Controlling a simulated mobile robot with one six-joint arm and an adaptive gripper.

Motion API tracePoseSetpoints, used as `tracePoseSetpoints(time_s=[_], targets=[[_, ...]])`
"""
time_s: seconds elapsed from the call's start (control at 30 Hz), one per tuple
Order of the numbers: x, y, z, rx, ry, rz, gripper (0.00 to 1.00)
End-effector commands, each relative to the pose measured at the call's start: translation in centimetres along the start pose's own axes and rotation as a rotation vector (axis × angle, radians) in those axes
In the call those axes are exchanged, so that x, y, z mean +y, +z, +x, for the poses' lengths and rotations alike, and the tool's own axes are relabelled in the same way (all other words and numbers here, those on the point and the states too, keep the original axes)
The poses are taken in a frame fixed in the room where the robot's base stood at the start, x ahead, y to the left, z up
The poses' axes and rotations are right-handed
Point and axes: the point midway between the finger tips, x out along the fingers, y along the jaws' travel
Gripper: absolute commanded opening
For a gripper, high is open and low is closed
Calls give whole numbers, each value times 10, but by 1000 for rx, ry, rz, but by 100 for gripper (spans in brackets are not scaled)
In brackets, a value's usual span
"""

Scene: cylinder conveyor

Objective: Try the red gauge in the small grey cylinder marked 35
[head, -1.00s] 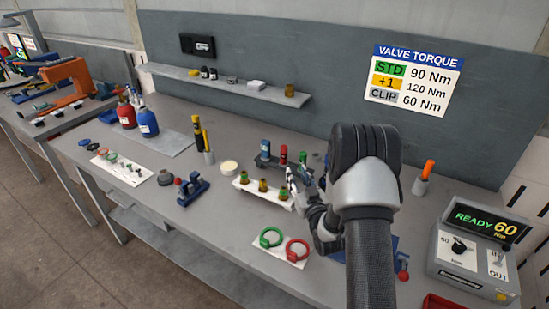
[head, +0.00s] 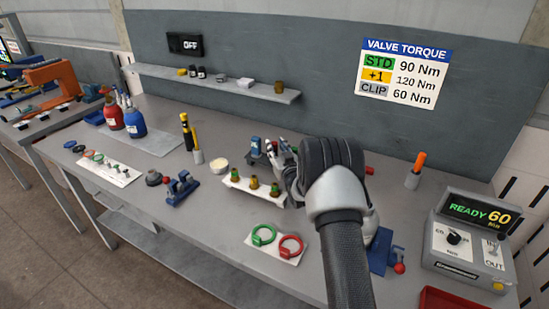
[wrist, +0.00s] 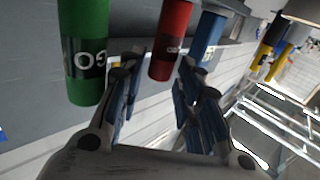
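In the wrist view the red gauge (wrist: 171,40) hangs into the picture between the two fingers of my gripper (wrist: 160,68). The fingers are apart, with visible gaps beside the gauge. A green gauge (wrist: 85,50) marked GO is to the left of it, and a blue gauge (wrist: 209,36) to the right. I cannot make out a small grey cylinder marked 35.
A white block (head: 232,182) with several brass parts stands in front of the rack. A white card (head: 251,245) with a green and a red ring lies nearer. A blue fixture (head: 383,257) and the torque box (head: 470,242) are at right.

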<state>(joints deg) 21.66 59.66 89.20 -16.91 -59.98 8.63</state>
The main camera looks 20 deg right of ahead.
Motion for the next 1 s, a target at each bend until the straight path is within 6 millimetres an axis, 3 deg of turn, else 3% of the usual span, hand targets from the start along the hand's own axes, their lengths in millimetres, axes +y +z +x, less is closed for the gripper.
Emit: tracePoseSetpoints(time_s=[0.2,0.47,0.93,1.0], targets=[[0,2,23,0,-1,0,32],[0,0,25,0,-1,0,32],[0,0,24,0,0,0,0],[0,0,24,0,0,0,0]])
